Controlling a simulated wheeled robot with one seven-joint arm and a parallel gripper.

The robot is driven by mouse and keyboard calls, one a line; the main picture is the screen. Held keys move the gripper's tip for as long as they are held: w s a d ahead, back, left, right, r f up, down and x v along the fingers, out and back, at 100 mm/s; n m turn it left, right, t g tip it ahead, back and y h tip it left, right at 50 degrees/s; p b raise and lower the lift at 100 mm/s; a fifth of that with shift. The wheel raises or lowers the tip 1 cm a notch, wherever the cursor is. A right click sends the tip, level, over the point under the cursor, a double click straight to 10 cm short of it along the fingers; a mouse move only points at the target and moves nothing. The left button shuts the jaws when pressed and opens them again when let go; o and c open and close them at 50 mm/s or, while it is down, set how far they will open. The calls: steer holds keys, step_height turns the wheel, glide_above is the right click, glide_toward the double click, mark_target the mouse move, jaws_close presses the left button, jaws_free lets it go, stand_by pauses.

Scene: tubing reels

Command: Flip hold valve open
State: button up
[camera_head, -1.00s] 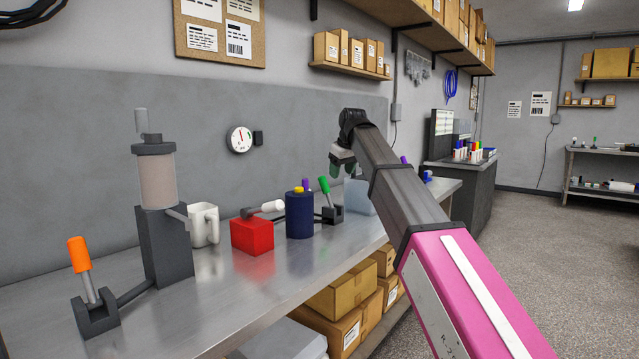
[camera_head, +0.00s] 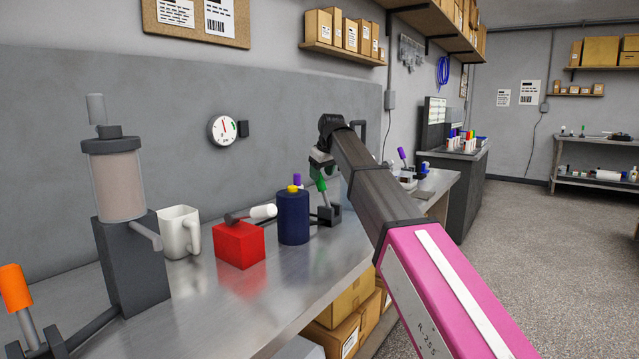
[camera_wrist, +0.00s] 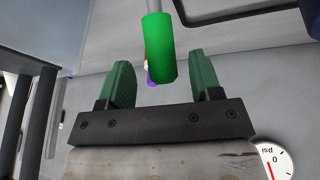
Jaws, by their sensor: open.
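A lever with a green handle (camera_head: 320,179) stands on a dark base (camera_head: 329,214) on the bench, behind the blue cylinder. My gripper (camera_head: 321,166) is at the top of this handle, partly hidden behind my arm in the head view. In the wrist view, the green handle (camera_wrist: 158,45) lies between the two open green fingers (camera_wrist: 162,82), with gaps on both sides. No label shows which lever is the hold valve. Other levers have an orange handle (camera_head: 15,287), a white handle (camera_head: 262,211) and purple handles (camera_head: 402,153).
A red box (camera_head: 240,245), a blue cylinder (camera_head: 294,218) with a yellow top and a white mug (camera_head: 179,232) stand left of the green lever. A dark stand with a clear cylinder (camera_head: 117,185) is further left. A gauge (camera_head: 222,131) hangs on the wall.

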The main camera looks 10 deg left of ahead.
mark_target(321, 177)
steer(key=shift+x, duration=2.15)
steer(key=shift+r, duration=0.1)
jaws_close()
